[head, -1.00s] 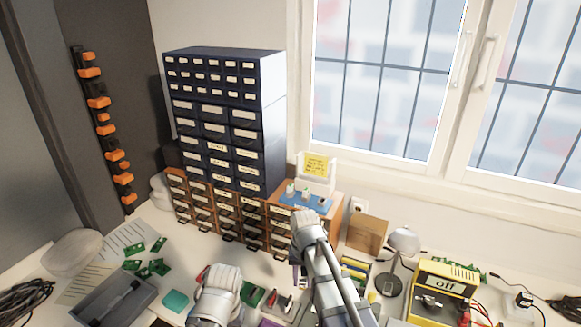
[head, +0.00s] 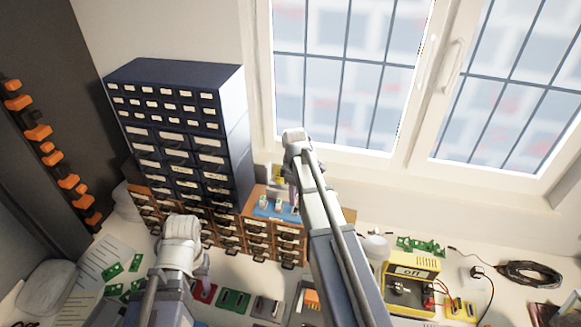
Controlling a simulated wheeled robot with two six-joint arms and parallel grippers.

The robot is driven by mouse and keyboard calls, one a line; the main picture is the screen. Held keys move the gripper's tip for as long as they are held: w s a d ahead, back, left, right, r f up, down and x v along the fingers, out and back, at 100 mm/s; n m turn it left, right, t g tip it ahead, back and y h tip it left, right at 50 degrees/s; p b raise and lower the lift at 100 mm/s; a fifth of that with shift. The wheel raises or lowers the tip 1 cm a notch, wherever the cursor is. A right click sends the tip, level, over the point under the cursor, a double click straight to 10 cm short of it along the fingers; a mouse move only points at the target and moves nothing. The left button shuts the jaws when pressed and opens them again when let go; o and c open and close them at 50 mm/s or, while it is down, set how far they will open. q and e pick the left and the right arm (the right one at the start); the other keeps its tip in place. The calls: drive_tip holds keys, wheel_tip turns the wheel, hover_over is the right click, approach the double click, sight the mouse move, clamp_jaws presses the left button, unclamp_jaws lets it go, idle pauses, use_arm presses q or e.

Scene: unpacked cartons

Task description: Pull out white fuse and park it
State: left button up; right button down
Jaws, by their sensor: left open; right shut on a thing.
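My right gripper (head: 293,206) points down at the right end of a blue block (head: 262,212) on top of the wooden drawers. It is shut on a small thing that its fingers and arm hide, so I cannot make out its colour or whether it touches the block. Two small whitish pieces with green, one at the left (head: 263,201) and one beside it (head: 278,205), stand upright on the block, left of the gripper. I cannot tell whether either is a fuse. My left gripper (head: 204,288) is open and low over the bench, in front of the drawers.
Green boards (head: 113,271) lie at the left. A green piece (head: 233,301) lies on the front bench.

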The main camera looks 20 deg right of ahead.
drive_tip(key=shift+w+d+r+n, duration=0.5)
drive_tip(key=shift+w+r, duration=0.05)
drive_tip(key=shift+r, duration=0.15)
use_arm(q)
drive_tip(key=shift+w+r, duration=0.35)
drive_tip(key=shift+r, duration=0.3)
wheel_tip(320, 180, down, 6)
drive_tip(key=b, duration=0.5)
drive_tip(key=shift+r, duration=0.2)
use_arm(e)
wheel_tip(320, 180, down, 6)
drive_tip(key=shift+r, duration=0.2)
use_arm(q)
drive_tip(key=shift+f+b, duration=0.7)
drive_tip(key=shift+b, duration=0.1)
use_arm(e)
drive_tip(key=shift+f, duration=0.7)
drive_tip(key=shift+c, duration=2.3)
unclamp_jaws()
use_arm(q)
drive_tip(key=shift+r, duration=0.15)
use_arm(e)
drive_tip(key=shift+r, duration=0.15)
use_arm(q)
wheel_tip(320, 180, up, 8)
drive_tip(key=p, duration=0.8)
drive_tip(key=shift+f, duration=0.2)
use_arm(e)
wheel_tip(320, 180, up, 8)
drive_tip(key=shift+f, duration=0.2)
